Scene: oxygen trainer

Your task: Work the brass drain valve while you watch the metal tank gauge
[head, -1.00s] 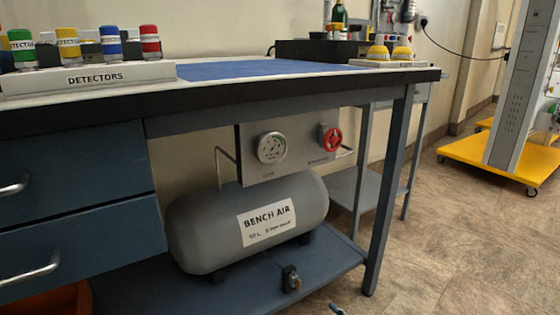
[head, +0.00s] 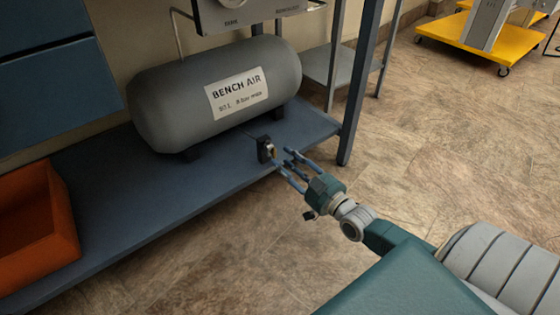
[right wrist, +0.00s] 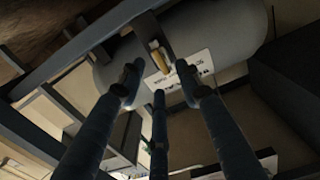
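The brass drain valve (head: 270,151) sits on a small black block at the front edge of the bench's lower shelf, in front of the grey tank (head: 160,95) labelled BENCH AIR. My right gripper (head: 283,159) is just in front of the valve, its blue fingers spread and pointing at it. In the right wrist view, the brass valve handle (right wrist: 160,58) shows just past the gap between the open fingertips (right wrist: 158,78); I cannot tell whether they touch it. The metal tank gauge is cut off above the head view; only the panel's lower part (head: 245,13) shows. My left gripper is out of view.
The blue shelf (head: 110,215) runs under the tank, with an orange bin (head: 35,225) at left. A bench leg (head: 357,90) stands right of the valve. The tiled floor (head: 430,150) is open to the right. A yellow wheeled base (head: 482,42) stands farther back.

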